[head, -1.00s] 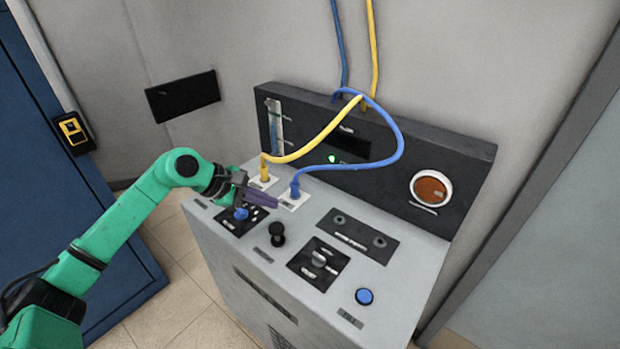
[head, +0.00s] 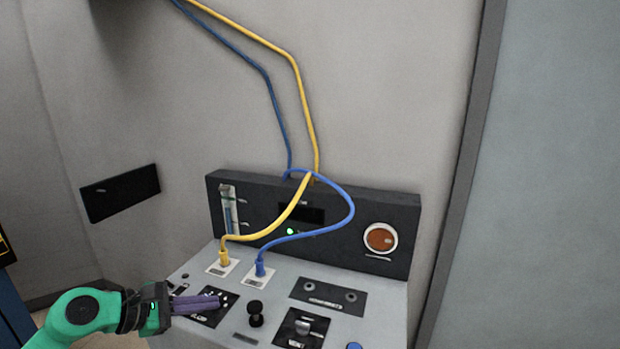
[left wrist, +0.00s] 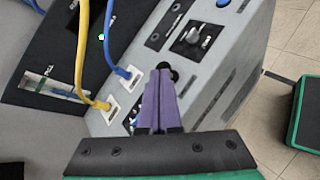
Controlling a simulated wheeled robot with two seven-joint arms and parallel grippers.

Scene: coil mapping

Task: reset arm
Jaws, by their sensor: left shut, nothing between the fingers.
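My left gripper (head: 200,304), with purple fingers on a green arm, is shut and empty. In the head view it is over the left part of the console top (head: 285,282), above the dark panel there. It covers part of that panel. In the left wrist view the closed fingers (left wrist: 162,90) point at the console, and their tips overlap the black knob (left wrist: 167,72). I cannot tell whether they touch anything. The black knob (head: 255,312) stands just right of the fingertips in the head view. My right gripper is not in view.
A yellow cable (head: 265,233) and a blue cable (head: 325,229) plug into sockets behind the gripper and arch up to the back panel. A black plate (head: 120,192) is on the left wall. A green light (head: 290,231) glows on the back panel.

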